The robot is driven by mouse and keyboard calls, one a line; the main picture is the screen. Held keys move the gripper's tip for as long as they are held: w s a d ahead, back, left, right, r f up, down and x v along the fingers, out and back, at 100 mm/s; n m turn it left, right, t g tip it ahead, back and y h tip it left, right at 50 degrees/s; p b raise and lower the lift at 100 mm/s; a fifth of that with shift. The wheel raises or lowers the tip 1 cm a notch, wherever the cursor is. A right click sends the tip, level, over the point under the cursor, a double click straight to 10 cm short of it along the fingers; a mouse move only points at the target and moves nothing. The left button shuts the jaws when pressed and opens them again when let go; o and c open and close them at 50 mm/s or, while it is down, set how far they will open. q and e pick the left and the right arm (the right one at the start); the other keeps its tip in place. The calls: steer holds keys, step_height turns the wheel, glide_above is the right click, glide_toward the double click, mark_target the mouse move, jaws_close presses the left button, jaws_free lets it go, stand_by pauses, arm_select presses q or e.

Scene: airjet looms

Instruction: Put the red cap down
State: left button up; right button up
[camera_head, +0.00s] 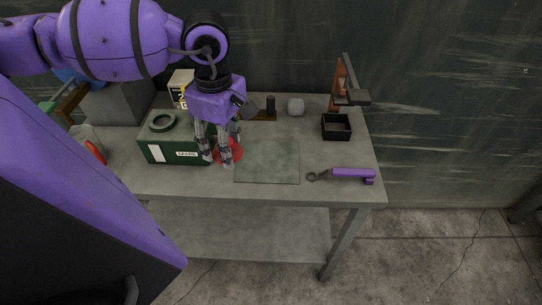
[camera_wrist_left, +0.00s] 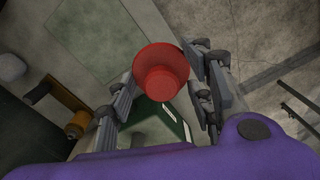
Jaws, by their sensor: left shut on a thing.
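The red cap (camera_wrist_left: 160,74) is between the fingers of my left gripper (camera_wrist_left: 163,90) in the left wrist view. In the head view the left gripper (camera_head: 221,160) points down over the table, just right of the green box, with the red cap (camera_head: 236,151) showing behind and around its fingertips. The gripper is shut on the cap. Whether the cap touches the table surface is hard to tell. My right gripper does not show in either view.
A green box (camera_head: 168,153) with a ring on top stands left of the gripper. A flat green mat (camera_head: 267,167) lies right of it, also seen in the wrist view (camera_wrist_left: 80,35).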

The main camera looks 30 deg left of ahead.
arm_select(q)
steer(key=w+d+f, duration=0.1)
steer(key=w+f, duration=0.3)
steer(key=w, duration=0.4)
glide_above(267, 159)
steer(key=s, duration=0.1)
step_height(267, 159, down, 5)
steer(key=shift+r, duration=0.2)
steer(key=shift+w+d+f, duration=0.1)
steer(key=shift+w+f, duration=0.25)
steer(key=shift+f, duration=0.05)
steer(key=shift+w+f, duration=0.1)
steer(key=shift+f, duration=1.6)
steer(key=shift+f, duration=0.1)
steer(key=o, duration=0.7)
steer(key=shift+f, duration=0.15)
steer(key=o, duration=0.5)
steer(key=shift+c, duration=0.2)
